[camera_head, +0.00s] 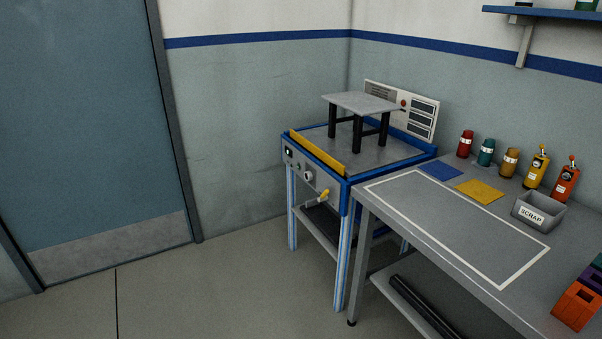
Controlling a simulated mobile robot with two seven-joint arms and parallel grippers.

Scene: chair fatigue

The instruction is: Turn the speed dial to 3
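A blue-framed test machine (345,188) stands in the corner of the room, with a small stool-like piece (360,103) with a grey top and black legs on its grey bed. On its front panel is a round light-coloured knob (308,176), which looks like the speed dial. Its number marks are too small to read. Left of it on the panel are smaller controls (289,153), and right of it a yellow handle (323,196). Neither of my grippers is in view.
A grey workbench (471,270) stands right of the machine, with colored cans, yellow and orange bottles, a scrap bin (538,212) and colored bins (577,305). A yellow bar (318,154) edges the machine's front. The floor (210,285) before the machine and door is clear.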

